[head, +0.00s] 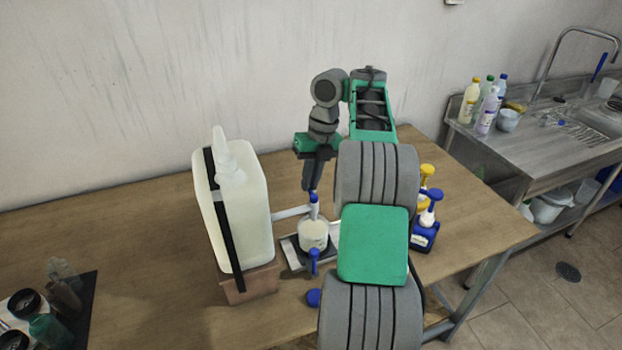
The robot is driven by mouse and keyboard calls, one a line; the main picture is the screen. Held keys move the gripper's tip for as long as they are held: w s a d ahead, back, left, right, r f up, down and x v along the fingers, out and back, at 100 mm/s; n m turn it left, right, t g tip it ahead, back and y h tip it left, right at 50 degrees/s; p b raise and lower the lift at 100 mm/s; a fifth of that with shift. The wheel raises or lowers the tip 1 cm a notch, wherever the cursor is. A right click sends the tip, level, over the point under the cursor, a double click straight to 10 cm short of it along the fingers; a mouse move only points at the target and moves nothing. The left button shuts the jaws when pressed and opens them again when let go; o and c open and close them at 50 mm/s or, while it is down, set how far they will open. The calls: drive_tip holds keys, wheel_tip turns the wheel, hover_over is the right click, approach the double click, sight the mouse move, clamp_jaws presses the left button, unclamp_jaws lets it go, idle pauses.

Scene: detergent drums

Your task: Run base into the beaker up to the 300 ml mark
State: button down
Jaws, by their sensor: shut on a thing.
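A large whitish drum (239,217) with a black strap stands on a brown block on the wooden table. A pale pipe (290,212) runs from its right side to a small blue tap (314,198). A beaker (313,236) stands under the tap, upright on a dark flat base (292,254). It holds pale, cream-coloured content; its marks and exact level are too small to read. A blue part (314,262) shows at the beaker's front. My gripper (311,187) points down from above, shut on the blue tap's top. The fingertips partly hide the tap.
Blue and yellow pump bottles (425,222) stand right of my arm, partly hidden. A blue round piece (314,298) lies in front of the beaker. Dark-capped bottles (50,315) stand on a black mat at lower left. The table's left back is clear.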

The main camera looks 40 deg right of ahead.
drive_tip(key=c, duration=1.5)
unclamp_jaws()
wheel_tip(320, 180, up, 8)
drive_tip(key=d+p, duration=0.1)
drive_tip(key=p, duration=0.6)
drive_tip(key=shift+s+d+f, duration=0.15)
drive_tip(key=shift+s+d, duration=0.05)
drive_tip(key=shift+a+f, duration=0.1)
